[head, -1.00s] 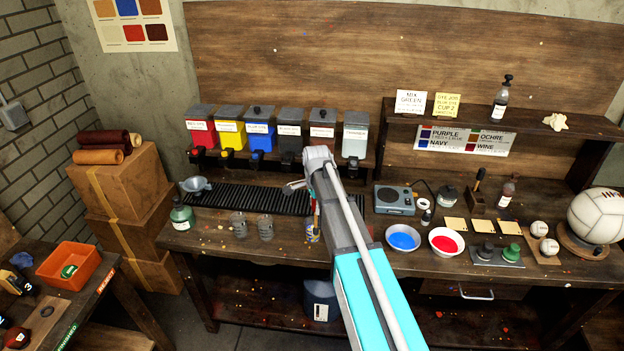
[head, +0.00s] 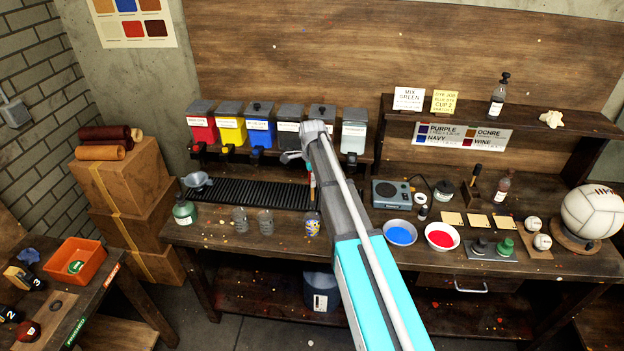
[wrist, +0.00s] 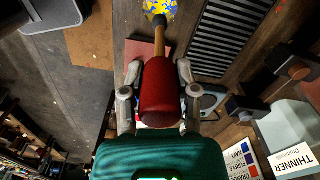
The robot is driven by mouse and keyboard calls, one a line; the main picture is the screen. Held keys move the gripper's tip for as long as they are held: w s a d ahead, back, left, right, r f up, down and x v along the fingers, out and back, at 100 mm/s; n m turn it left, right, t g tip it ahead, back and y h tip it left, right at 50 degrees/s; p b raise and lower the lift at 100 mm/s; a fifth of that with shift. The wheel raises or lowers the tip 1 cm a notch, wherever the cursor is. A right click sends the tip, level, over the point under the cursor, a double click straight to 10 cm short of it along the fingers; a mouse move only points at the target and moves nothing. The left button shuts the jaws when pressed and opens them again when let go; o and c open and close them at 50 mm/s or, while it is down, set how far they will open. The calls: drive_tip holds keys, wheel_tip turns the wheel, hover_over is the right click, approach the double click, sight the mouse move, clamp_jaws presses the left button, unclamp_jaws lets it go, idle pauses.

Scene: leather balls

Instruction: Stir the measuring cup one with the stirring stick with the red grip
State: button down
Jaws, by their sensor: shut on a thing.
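My gripper (wrist: 157,85) is shut on the red grip (wrist: 160,92) of the stirring stick, one finger on each side. In the head view the stick (head: 313,190) hangs upright below my arm.
A black ribbed tray (head: 255,194) lies behind the cups under several dye dispensers (head: 260,130). A green bottle (head: 184,211) and a grey funnel (head: 198,180) are at left. A blue bowl (head: 400,232) and a red bowl (head: 442,236) stand right of my arm.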

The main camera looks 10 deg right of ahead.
sight(313, 201)
drive_tip(key=shift+f, duration=0.15)
drive_tip(key=shift+f+b, duration=6.65)
drive_tip(key=shift+b, duration=0.05)
drive_tip(key=shift+d, duration=0.1)
